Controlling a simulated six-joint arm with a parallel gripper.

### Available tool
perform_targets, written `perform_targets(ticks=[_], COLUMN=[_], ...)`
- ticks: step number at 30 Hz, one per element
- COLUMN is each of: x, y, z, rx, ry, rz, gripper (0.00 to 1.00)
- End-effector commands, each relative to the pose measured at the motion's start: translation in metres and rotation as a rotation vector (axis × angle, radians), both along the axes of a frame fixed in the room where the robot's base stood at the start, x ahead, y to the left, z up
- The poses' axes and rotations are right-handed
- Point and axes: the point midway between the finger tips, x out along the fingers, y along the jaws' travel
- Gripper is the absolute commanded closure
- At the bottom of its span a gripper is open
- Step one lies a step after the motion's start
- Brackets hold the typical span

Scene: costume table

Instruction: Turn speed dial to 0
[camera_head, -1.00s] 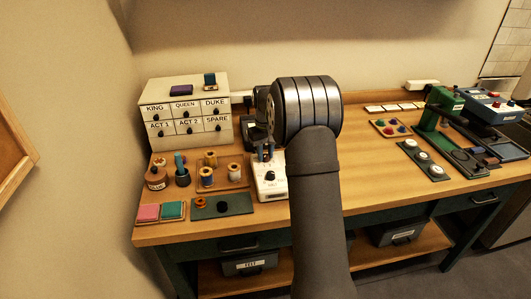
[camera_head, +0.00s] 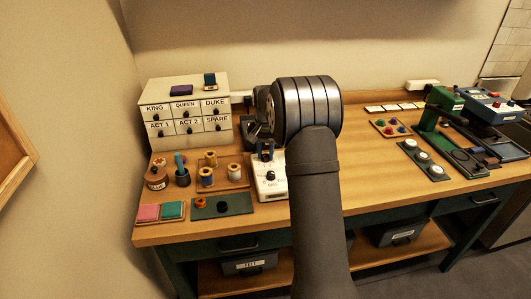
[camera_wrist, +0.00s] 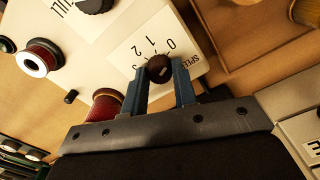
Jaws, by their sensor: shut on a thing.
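The speed dial (camera_wrist: 159,69) is a dark round knob on the white face of the sewing machine (camera_wrist: 120,50). A printed scale with 0, 1 and 2 and part of the word SPEED lies around it. My gripper (camera_wrist: 160,76) has its two blue fingers shut on the knob, one on each side. I cannot tell clearly which number the knob's mark faces. In the head view the white machine (camera_head: 277,186) stands mid-table, with my gripper (camera_head: 265,150) at its upper part. The speed dial is hidden there.
A second dark knob (camera_wrist: 94,4) sits on the same machine face. Red thread spools (camera_wrist: 41,58) are close by. In the head view, a spool tray (camera_head: 210,187) stands left of the machine and a drawer cabinet (camera_head: 187,95) behind left.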

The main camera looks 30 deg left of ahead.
Motion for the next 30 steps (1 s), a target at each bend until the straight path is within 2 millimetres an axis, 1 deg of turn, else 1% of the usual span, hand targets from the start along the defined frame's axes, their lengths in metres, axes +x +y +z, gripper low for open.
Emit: perform_targets(ticks=[15, 16, 19, 27, 30], x=[0.0001, 0.0001, 0.0001, 0.0001, 0.0002], y=[0.0, 0.0, 0.0, 0.0, 0.0002], z=[0.0004, 0.0004, 0.0003, 0.0005, 0.0049], rx=[0.0, 0.0, 0.0, 0.0, 0.0], ry=[0.0, 0.0, 0.0, 0.0, -0.001], rz=[-0.021, -0.021, -0.02, -0.02, -0.02], gripper=[0.97, 0.72, 0.53, 0.52, 0.52])
